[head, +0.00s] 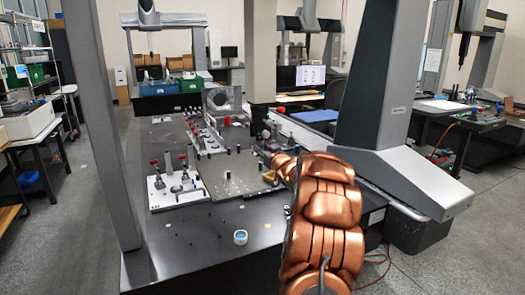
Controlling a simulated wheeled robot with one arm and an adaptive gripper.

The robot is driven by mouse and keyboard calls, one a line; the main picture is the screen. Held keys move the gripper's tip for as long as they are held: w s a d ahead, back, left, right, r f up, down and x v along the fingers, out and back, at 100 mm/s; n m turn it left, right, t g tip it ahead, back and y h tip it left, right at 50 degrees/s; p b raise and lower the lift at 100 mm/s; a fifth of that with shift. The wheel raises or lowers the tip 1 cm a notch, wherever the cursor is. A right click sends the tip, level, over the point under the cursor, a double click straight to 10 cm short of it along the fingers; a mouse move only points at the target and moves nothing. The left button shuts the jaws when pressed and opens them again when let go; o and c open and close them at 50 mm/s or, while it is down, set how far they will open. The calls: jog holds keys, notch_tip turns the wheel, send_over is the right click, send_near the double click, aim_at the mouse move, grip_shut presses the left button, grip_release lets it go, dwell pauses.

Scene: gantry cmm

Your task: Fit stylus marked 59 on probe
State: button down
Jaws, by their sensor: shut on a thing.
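My copper-coloured arm reaches from the lower right to the middle of the head view. My gripper (264,147) is a small dark shape at its far end, partly hidden by the arm, over the far right part of the fixture plate. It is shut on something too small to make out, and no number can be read. A thick pale column (260,45) with a dark lower end (262,117) hangs just behind my gripper. The probe cannot be made out clearly there. No stylus marked 59 can be picked out.
The dark granite table (200,245) carries a fixture plate (228,178), a white plate with red-knobbed clamps (178,190) and a small white-and-blue round container (240,237). A grey gantry leg (368,75) stands right of my arm. The table's front left is mostly clear, with tiny blue pins.

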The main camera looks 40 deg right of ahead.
jog(key=shift+f, duration=0.1)
jog(key=c, duration=0.8)
grip_release()
jog(key=shift+s, duration=0.1)
jog(key=v, duration=1.2)
